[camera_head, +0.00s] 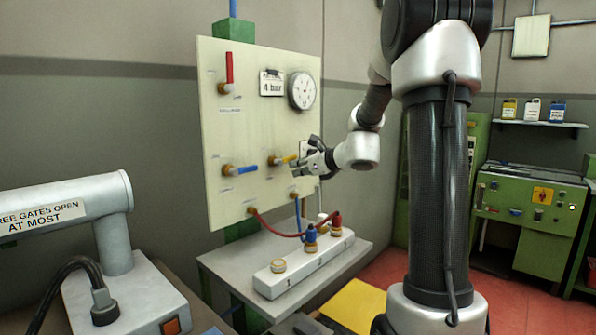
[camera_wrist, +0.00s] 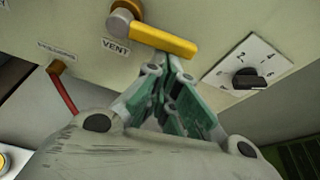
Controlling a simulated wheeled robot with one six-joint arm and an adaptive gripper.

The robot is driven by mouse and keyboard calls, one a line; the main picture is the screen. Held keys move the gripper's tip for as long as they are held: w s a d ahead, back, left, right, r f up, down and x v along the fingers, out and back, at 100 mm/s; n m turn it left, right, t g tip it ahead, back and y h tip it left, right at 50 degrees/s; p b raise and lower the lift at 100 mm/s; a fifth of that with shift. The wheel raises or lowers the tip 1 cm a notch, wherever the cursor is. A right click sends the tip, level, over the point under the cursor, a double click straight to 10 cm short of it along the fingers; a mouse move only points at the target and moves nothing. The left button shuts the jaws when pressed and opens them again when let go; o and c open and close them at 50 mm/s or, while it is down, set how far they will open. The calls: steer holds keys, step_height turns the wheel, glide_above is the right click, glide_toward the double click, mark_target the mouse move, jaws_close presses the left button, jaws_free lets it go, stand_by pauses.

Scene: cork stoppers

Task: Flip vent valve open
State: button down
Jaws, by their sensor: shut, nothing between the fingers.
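The vent valve has a yellow lever (camera_head: 283,160) on the cream panel, lying roughly sideways. In the wrist view the yellow lever (camera_wrist: 165,40) extends to the right of its round brass body (camera_wrist: 124,18), above a label reading VENT (camera_wrist: 116,46). My gripper (camera_head: 299,168) is close to the lever's right end in the head view. In the wrist view my gripper (camera_wrist: 169,66) is shut and empty, its tips just below the lever. I cannot tell whether they touch it.
A dial plate with a black knob (camera_wrist: 250,78) sits right of the lever. The panel (camera_head: 222,130) also carries a red lever (camera_head: 229,68), a blue lever (camera_head: 242,170) and a gauge (camera_head: 302,90). Hoses (camera_head: 272,228) run to a white manifold (camera_head: 300,268) below.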

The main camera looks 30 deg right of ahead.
step_height(320, 180, up, 7)
steer(key=a+n+t+h, duration=0.2)
steer(key=n+h, duration=0.1)
steer(key=n, duration=0.4)
steer(key=shift+s+n+t, duration=0.4)
steer(key=shift+s, duration=0.05)
steer(key=shift+a+r, duration=0.15)
steer(key=shift+a, duration=0.05)
stand_by(0.7)
steer(key=s+d, duration=0.4)
steer(key=s, duration=0.4)
steer(key=shift+s+d, duration=0.2)
steer(key=shift+s, duration=0.1)
stand_by(0.4)
